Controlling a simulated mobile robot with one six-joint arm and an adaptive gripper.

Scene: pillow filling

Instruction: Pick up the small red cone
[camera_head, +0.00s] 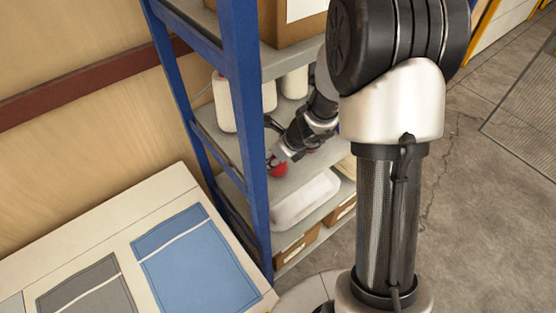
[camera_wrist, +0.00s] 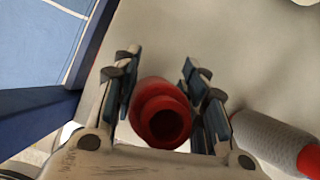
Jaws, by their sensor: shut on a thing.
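The small red cone (camera_wrist: 161,112) is between the two fingers of my gripper (camera_wrist: 160,70) in the wrist view, with its round hollow end facing the camera. My gripper is shut on it. In the head view the red cone (camera_head: 279,169) shows as a small red shape at the tip of my gripper (camera_head: 277,160), over the middle shelf. Part of the cone is hidden by the fingers, and I cannot tell whether it touches the shelf.
A grey cylinder with a red end (camera_wrist: 270,140) lies right of my gripper. A blue rack post (camera_head: 247,130) stands close on the left. A white bundle (camera_head: 304,199) lies on the shelf below.

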